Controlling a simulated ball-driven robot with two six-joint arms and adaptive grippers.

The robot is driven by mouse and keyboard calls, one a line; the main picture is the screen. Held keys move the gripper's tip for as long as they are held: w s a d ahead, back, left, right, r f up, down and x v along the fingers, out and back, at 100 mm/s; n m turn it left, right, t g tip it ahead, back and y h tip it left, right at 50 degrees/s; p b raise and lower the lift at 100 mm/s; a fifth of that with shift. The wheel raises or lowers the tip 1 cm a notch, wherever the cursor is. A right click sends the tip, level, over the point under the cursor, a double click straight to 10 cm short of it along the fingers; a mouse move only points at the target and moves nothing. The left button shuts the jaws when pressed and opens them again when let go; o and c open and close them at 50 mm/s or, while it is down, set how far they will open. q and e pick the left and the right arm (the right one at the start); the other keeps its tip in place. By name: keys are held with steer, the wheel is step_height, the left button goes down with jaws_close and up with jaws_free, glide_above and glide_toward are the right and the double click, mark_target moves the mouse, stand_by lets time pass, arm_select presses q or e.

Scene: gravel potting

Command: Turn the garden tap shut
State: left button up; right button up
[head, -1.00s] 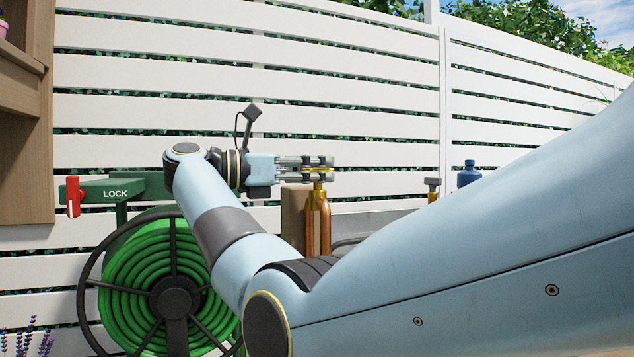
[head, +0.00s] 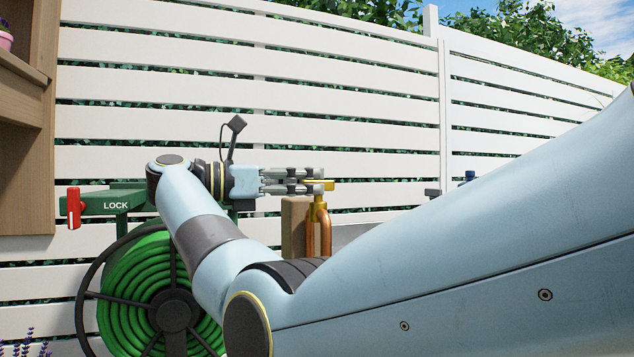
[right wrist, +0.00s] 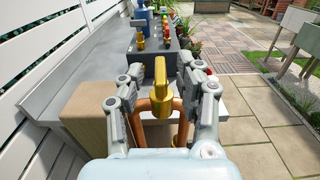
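The garden tap is a brass tap with copper pipes beside a wooden post. Its brass handle (head: 329,185) shows just past my right fingertips in the head view. My right gripper (head: 318,182) reaches in from the left of the tap, fingers pointing right. In the right wrist view, the brass handle (right wrist: 160,84) stands in the middle, between the two grey fingers (right wrist: 163,92). Gaps show on both sides of the handle, so the gripper is open around it. My own gripper partly hides the handle in the head view. My left gripper is not in view.
A white slatted fence (head: 340,110) runs behind. A grey counter with a blue bottle (right wrist: 141,4) and other brass fittings (right wrist: 140,38) lies beyond the tap.

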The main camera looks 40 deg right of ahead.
mark_target(302, 181)
steer(key=v, duration=0.5)
stand_by(0.4)
